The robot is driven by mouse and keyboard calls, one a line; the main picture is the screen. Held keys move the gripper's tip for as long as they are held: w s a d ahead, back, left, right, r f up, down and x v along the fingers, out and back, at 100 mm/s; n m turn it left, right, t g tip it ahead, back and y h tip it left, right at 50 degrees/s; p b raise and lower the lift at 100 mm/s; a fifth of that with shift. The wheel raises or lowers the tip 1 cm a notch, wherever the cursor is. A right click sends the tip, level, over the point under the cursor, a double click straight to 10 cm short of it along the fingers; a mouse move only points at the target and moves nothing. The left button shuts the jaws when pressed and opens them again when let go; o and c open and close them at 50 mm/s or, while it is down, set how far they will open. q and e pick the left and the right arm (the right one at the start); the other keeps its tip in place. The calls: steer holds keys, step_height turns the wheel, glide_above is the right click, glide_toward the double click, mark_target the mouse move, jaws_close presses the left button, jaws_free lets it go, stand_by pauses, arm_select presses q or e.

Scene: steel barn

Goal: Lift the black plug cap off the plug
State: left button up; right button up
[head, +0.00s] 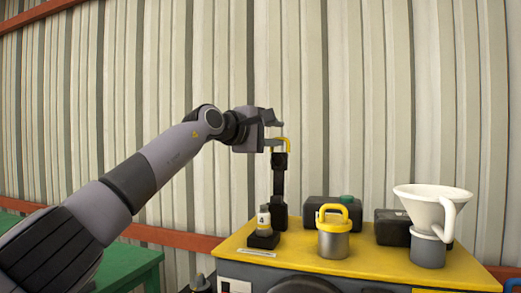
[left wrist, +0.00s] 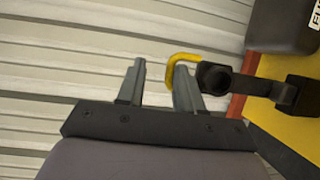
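A black cap-like part (head: 279,160) with a yellow loop handle (head: 280,140) sits at the top of a black upright (head: 279,186) on the yellow machine top. I take it to be the plug cap; the plug itself I cannot make out. In the left wrist view the part is a black round end (left wrist: 214,78), with the yellow loop (left wrist: 178,58) beside it. My left gripper (head: 273,132) is open, its fingers apart. Its lower finger is close to the loop; whether they touch I cannot tell. The loop reaches past one fingertip in the left wrist view (left wrist: 160,72). My right gripper is out of view.
Corrugated wall (head: 340,100) stands close behind. A green table (head: 130,265) is at left.

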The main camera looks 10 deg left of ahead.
arm_select(q)
steer(key=v, duration=0.1)
steer(key=b+v, duration=0.1)
steer(key=v, duration=0.1)
steer(key=a+b+v, duration=0.1)
steer(key=shift+a+r, duration=0.1)
steer(key=shift+r, duration=0.05)
step_height(320, 180, up, 7)
steer(key=s+a+p, duration=0.2)
steer(key=p, duration=0.3)
steer(key=shift+s, duration=0.25)
stand_by(0.5)
